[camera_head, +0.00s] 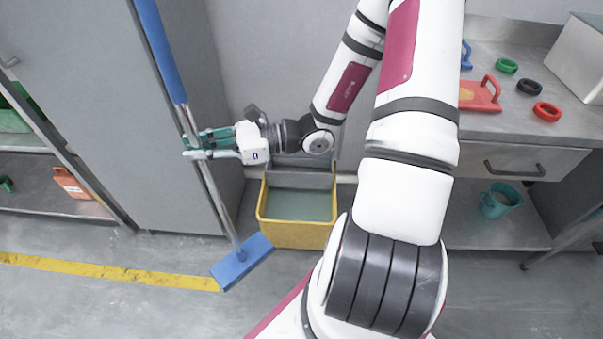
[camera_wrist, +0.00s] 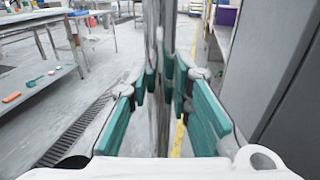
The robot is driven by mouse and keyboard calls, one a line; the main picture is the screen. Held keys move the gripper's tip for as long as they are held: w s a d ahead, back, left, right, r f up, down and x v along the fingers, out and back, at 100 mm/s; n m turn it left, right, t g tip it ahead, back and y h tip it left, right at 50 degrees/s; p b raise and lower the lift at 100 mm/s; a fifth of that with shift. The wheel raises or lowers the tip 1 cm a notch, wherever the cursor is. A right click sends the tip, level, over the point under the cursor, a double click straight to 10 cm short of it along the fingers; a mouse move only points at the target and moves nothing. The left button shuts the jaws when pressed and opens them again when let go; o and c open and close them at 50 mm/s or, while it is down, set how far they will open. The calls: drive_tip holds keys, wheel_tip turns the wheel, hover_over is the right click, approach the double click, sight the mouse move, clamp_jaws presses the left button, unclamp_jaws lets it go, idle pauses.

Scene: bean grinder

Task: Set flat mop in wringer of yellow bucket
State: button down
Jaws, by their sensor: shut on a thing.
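The flat mop (camera_head: 243,262) has a blue head, a metal pole and a blue upper grip. It hangs tilted in the head view, its head low and left of the yellow bucket (camera_head: 297,233). My gripper (camera_head: 190,145) is shut on the metal pole, below the blue grip; the pole also shows between the green fingers in the wrist view (camera_wrist: 159,75). The bucket stands by the wall with liquid inside. The grey wringer (camera_head: 298,180) is at its back, partly hidden by my arm. The mop head is apart from the bucket; whether it touches the floor is unclear.
A grey cabinet (camera_head: 110,100) stands close behind the mop. A steel table (camera_head: 500,110) at right bears green, black and red rings, with a teal cup (camera_head: 499,200) on its lower shelf. Shelving is at left. Floor in front of the bucket is clear.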

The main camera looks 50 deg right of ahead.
drive_tip(key=shift+s+r+p, duration=0.25)
drive_tip(key=shift+r+p, duration=0.35)
drive_tip(key=shift+r, duration=0.3)
drive_tip(key=shift+a+f, duration=0.1)
drive_tip(key=shift+f, duration=0.2)
drive_tip(key=shift+w, duration=0.1)
drive_tip(key=d+r+m+t+h, duration=0.2)
drive_tip(key=d+r+m+h, duration=0.1)
drive_tip(key=d, duration=1.2)
drive_tip(key=d+r+m+t+h, duration=0.2)
drive_tip(key=d+r+h, duration=0.3)
drive_tip(key=d, duration=1.1)
drive_tip(key=w+d+r+m+t+h, duration=0.1)
drive_tip(key=d+r+m+t+h, duration=0.2)
drive_tip(key=d, duration=1.2)
wheel_tip(320, 180, up, 2)
drive_tip(key=shift+d+r+m+h, duration=0.25)
drive_tip(key=shift+m+h, duration=0.45)
drive_tip(key=shift+w, duration=0.15)
